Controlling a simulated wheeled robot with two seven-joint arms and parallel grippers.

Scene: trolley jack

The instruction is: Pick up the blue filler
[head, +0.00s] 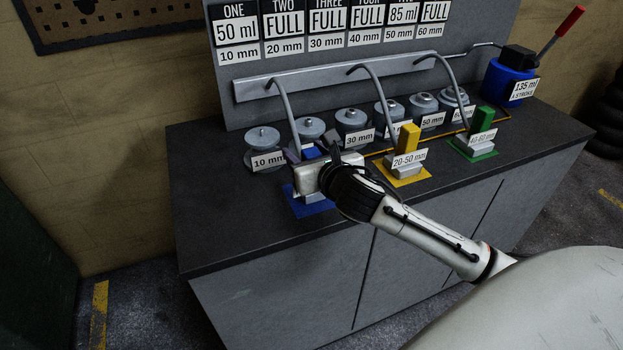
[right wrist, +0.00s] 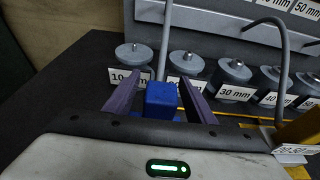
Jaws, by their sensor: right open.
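The blue filler (head: 311,207) stands on its blue base plate at the left of the bench top. Its blue upper block (right wrist: 161,100) shows between the fingers in the right wrist view. My right gripper (head: 310,150) is open, with one purple finger on either side of that block. In the right wrist view the right gripper (right wrist: 165,78) has a gap on the left of the block; on the right the finger is close, and I cannot tell if it touches. The gripper body hides the filler's middle in the head view. My left gripper is not in view.
A yellow filler (head: 408,140) labelled 20-50 mm and a green filler (head: 485,122) stand to the right. Several grey lidded cylinders (head: 263,138) line the bench behind, below curved grey pipes (head: 288,115). A blue pump (head: 508,80) with a red-tipped lever stands at the far right.

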